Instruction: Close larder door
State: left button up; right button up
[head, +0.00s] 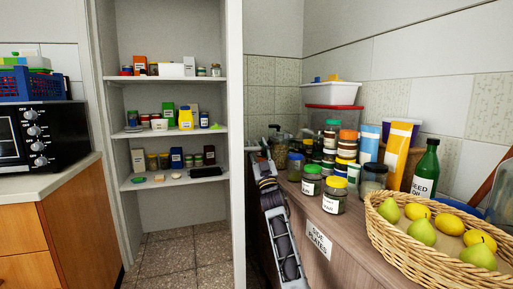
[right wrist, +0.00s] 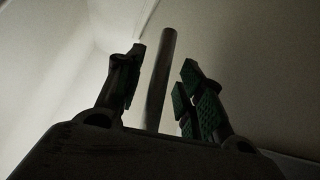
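The larder (head: 179,122) stands open at the centre left in the head view, with its shelves in plain sight. A tall pale panel (head: 236,110) at its right side, seen nearly edge-on, looks like the open door. My right gripper (head: 262,160) is just right of this panel, above the side counter's left edge; its fingertips are hard to make out there. In the right wrist view, the right gripper (right wrist: 166,85) is open, with its fingers on either side of a round grey bar (right wrist: 158,80), which looks like the door handle. Gaps show between bar and fingers. My left gripper is out of view.
A wooden side counter (head: 350,235) on the right holds several jars, a green bottle (head: 426,170) and a wicker fruit basket (head: 400,245). A black oven (head: 45,135) stands on the left counter. The tiled floor (head: 185,252) before the larder is clear.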

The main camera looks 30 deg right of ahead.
jog(key=shift+w+d+r, duration=0.1)
jog(key=shift+w+r, duration=0.4)
grip_shut()
dwell(0.5)
